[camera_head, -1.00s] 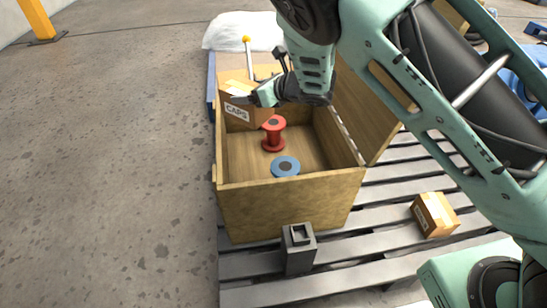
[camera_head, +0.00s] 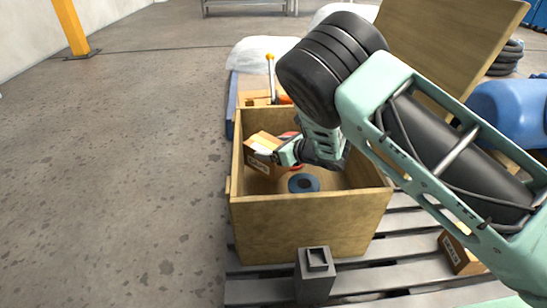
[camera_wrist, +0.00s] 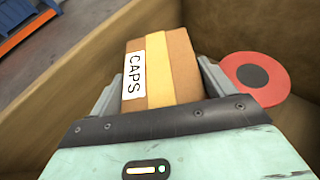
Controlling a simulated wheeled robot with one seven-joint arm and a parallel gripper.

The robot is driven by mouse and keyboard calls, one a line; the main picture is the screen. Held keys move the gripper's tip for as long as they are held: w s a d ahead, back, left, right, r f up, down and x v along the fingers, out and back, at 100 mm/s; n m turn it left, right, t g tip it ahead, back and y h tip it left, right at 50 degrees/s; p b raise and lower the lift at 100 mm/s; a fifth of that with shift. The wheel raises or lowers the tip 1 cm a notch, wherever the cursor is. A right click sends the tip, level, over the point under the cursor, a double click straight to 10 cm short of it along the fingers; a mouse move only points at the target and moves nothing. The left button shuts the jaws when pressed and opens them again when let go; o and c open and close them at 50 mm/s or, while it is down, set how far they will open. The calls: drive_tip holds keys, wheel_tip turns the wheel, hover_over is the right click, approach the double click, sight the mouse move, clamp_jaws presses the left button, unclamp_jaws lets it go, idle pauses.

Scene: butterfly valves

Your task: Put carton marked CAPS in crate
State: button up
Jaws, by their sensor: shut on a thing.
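The carton marked CAPS (camera_wrist: 172,72) is a small brown box with a yellowish tape strip and a white label. My gripper (camera_head: 279,156) is shut on it. In the head view the carton (camera_head: 262,147) is tilted and within the open wooden crate (camera_head: 305,222), below the rim on the left side. In the wrist view the gripper's fingers (camera_wrist: 158,85) sit on both sides of the carton. Whether the carton touches the crate floor is hidden.
A blue spool (camera_head: 304,183) lies on the crate floor. A red spool (camera_wrist: 256,78) stands close to the right of the carton in the wrist view. The crate's raised lid (camera_head: 450,40) is at the right. A grey post (camera_head: 314,275) stands in front; another carton (camera_head: 460,252) is on the pallet.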

wheel_tip(320, 180, down, 3)
drive_tip(key=shift+r+b, duration=0.15)
drive_tip(key=shift+b, duration=0.2)
drive_tip(key=shift+r, duration=0.1)
